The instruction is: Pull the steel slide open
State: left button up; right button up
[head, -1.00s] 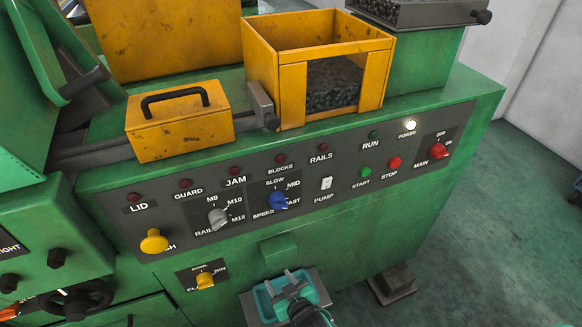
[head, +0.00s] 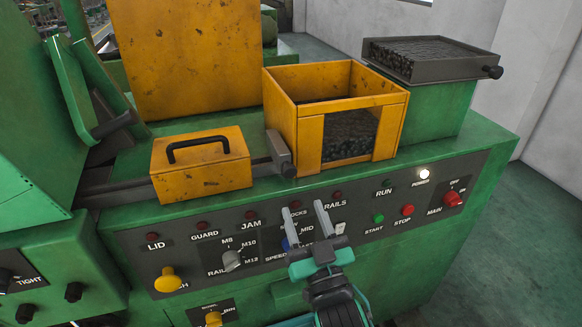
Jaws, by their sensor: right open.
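A grey steel slide (head: 277,149) with a dark round knob (head: 289,171) stands at the left side of the yellow hopper (head: 311,142), between it and the yellow lidded box (head: 190,181). It appears to be up against the hopper; the pictures do not show clearly whether it is shut. My right gripper (head: 303,207) is open and empty. In the picture it is in front of the control panel, below and a little right of the knob, apart from the slide. It covers part of the panel's labels. My left gripper is not in view.
The hopper holds dark pieces behind its front opening. A grey tray (head: 400,67) of dark pieces with a black knob (head: 494,72) stands at the right. The control panel (head: 350,215) carries lamps, a yellow knob (head: 168,281) and a red main switch (head: 453,199).

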aim_at(290, 175)
jog(key=p+x, duration=0.3)
jog(key=x, duration=0.7)
jog(key=shift+w+r, duration=0.1)
jog(key=shift+w, duration=0.15)
jog(key=shift+c, duration=0.5)
grip_shut()
jog(key=s, duration=0.2)
jog(key=s+d+p, duration=0.1)
jog(key=s, duration=0.2)
jog(key=shift+d, duration=0.25)
